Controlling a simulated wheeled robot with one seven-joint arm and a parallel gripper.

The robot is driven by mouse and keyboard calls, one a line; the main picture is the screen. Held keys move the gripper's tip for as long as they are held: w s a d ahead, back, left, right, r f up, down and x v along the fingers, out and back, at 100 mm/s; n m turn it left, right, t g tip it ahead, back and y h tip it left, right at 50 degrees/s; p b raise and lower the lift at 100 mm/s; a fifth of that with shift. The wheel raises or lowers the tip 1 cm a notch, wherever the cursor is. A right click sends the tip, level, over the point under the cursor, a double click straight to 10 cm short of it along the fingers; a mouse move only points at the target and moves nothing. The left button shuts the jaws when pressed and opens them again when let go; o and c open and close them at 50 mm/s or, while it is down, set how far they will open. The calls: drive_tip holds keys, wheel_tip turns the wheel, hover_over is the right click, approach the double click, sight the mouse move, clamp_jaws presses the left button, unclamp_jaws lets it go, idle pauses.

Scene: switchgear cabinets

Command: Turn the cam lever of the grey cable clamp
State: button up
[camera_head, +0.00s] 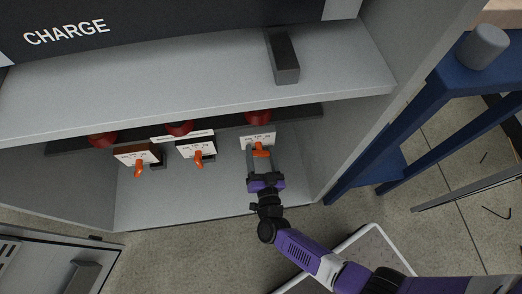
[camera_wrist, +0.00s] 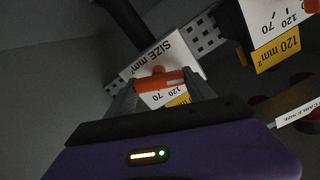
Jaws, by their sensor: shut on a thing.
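Three cable clamps with white size plates and orange cam levers stand in a row in the open cabinet bay. My gripper (camera_head: 261,157) is at the right-hand clamp, shut on its orange cam lever (camera_head: 262,152). In the wrist view the lever (camera_wrist: 158,80) lies crosswise between the two fingers, in front of a white size plate (camera_wrist: 160,57). The clamp's body is mostly hidden behind my gripper and plate, so its colour is hard to tell. The left lever (camera_head: 139,167) and the middle lever (camera_head: 198,159) point downward, apart from my gripper.
A grey shelf (camera_head: 180,88) overhangs the clamps, with a dark grey block (camera_head: 284,56) on it. Dark red round parts (camera_head: 179,128) sit behind the clamps. The cabinet's side wall (camera_head: 365,110) is close on the right. A blue table (camera_head: 440,92) stands beyond it.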

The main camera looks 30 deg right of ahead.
sight(261, 155)
drive_tip(key=shift+n, duration=0.9)
drive_tip(key=o, duration=1.4)
drive_tip(key=p+v, duration=0.1)
drive_tip(key=v, duration=0.5)
drive_tip(key=shift+s+a+p, duration=0.15)
drive_tip(key=shift+s+p, duration=0.05)
drive_tip(key=shift+p, duration=0.1)
drive_tip(key=shift+s+a, duration=0.25)
drive_tip(key=shift+s, duration=0.4)
